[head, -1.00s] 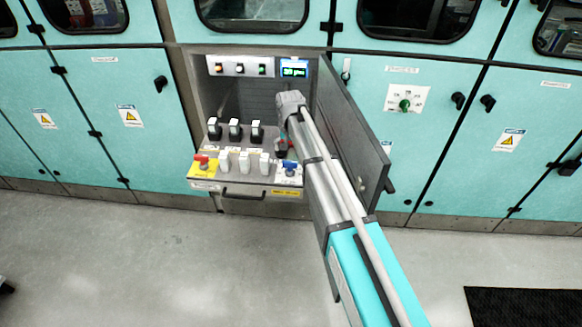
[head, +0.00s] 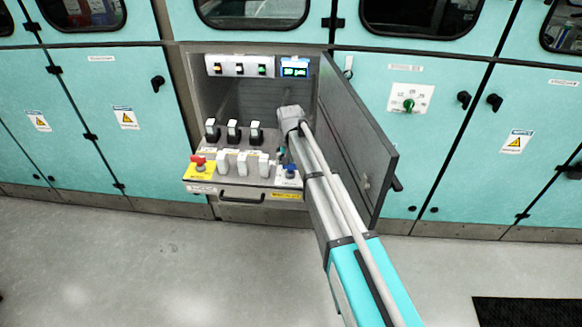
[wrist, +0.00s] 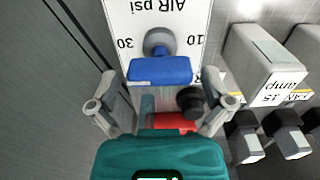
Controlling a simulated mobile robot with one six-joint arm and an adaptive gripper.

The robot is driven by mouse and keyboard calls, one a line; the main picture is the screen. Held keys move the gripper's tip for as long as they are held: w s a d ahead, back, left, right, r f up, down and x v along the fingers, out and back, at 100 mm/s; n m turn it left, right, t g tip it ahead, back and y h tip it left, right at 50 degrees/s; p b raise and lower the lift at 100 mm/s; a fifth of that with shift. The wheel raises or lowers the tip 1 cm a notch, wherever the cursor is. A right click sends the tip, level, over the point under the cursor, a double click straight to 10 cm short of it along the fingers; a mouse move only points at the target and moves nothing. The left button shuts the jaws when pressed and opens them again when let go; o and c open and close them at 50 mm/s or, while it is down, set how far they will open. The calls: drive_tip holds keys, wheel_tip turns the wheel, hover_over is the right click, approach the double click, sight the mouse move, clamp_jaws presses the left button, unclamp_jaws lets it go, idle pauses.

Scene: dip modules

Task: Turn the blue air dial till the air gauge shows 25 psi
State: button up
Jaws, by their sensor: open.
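The blue air dial (head: 291,171) sits on a white plate at the right end of the pulled-out panel. In the wrist view the blue dial (wrist: 160,70) has its bar lying sideways, between the printed 30 and 10, on the plate marked "AIR psi" (wrist: 165,15). My gripper (wrist: 160,108) is open, its two fingers apart and empty just short of the dial, one on each side. In the head view my arm hides most of the gripper. The small display (head: 295,72) glows green, but its digits are too small to read.
Several white switches (head: 243,164), several black switches (head: 234,132) and a red knob on yellow (head: 198,163) stand left of the dial. A red part with a black knob (wrist: 190,100) shows between my fingers. The open grey door (head: 358,150) stands close on the right.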

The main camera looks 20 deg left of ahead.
drive_tip(key=shift+f, duration=0.1)
drive_tip(key=shift+c, duration=0.3)
drive_tip(key=shift+d, duration=0.1)
drive_tip(key=c, duration=0.9)
drive_tip(key=shift+n, duration=0.3)
drive_tip(key=n, duration=0.8)
